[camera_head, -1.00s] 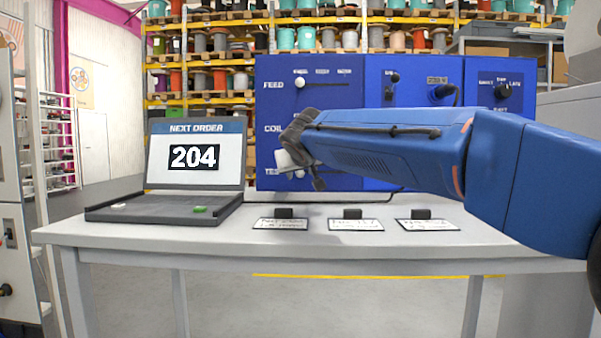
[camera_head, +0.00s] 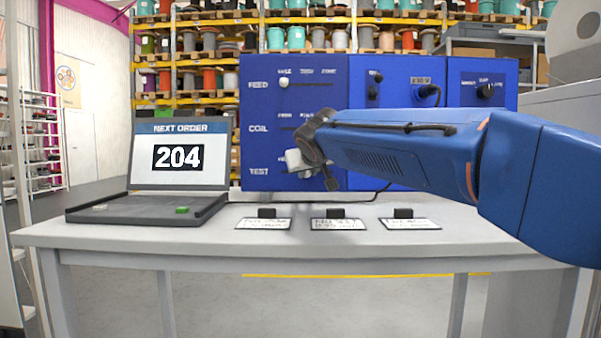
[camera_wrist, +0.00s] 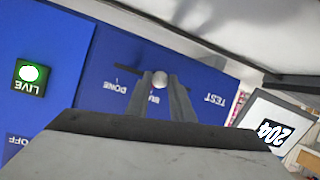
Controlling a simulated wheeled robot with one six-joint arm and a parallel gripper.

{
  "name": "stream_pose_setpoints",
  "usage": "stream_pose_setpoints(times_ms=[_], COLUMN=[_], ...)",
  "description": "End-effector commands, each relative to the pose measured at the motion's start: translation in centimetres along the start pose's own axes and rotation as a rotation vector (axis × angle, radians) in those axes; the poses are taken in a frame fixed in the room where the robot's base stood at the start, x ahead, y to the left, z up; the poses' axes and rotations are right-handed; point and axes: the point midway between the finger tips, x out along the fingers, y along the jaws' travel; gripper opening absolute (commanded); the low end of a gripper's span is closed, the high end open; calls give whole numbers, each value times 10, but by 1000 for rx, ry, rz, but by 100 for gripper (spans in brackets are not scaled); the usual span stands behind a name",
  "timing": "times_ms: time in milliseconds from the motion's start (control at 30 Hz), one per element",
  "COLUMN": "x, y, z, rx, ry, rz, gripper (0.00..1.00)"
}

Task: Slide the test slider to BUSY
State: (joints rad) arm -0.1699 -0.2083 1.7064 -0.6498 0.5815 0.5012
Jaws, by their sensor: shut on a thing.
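The test slider is on the TEST row of the blue panel (camera_head: 258,112), low on its left part. In the wrist view its round white knob (camera_wrist: 160,80) sits in a dark slot, between the two fingers of my gripper (camera_wrist: 161,88). The knob is beside a label starting "BU", partly covered by a finger. The DONE label shows to the left and the TEST label to the right; any label behind the right finger is hidden. In the head view my gripper (camera_head: 308,160) covers most of the TEST row, and the knob cannot be made out clearly.
A grey table (camera_head: 330,245) carries a laptop-like display (camera_head: 178,160) reading 204, and three black blocks with cards. The FEED slider knob (camera_head: 284,83) is above my gripper. A green LIVE indicator (camera_wrist: 31,76) shows in the wrist view.

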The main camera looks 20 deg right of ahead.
Motion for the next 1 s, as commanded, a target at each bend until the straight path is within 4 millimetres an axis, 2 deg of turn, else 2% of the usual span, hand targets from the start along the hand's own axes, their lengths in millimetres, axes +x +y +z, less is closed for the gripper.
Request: stream_pose_setpoints(times_ms=[233, 267, 300, 333, 733, 867, 1000], x=[0, 0, 0, 0, -6, -23, -50], y=[0, 0, 0, 0, 0, 0, 0], z=[0, 0, 0, 0, 0, 0, -1], rx=[0, 0, 0, 0, 0, 0, 0], ry=[-1, -1, -1, -1, 1, 2, 3], rz=[0, 0, 0, 0, -1, -1, -2], gripper=[0, 26, 35, 40, 40, 40, 40])
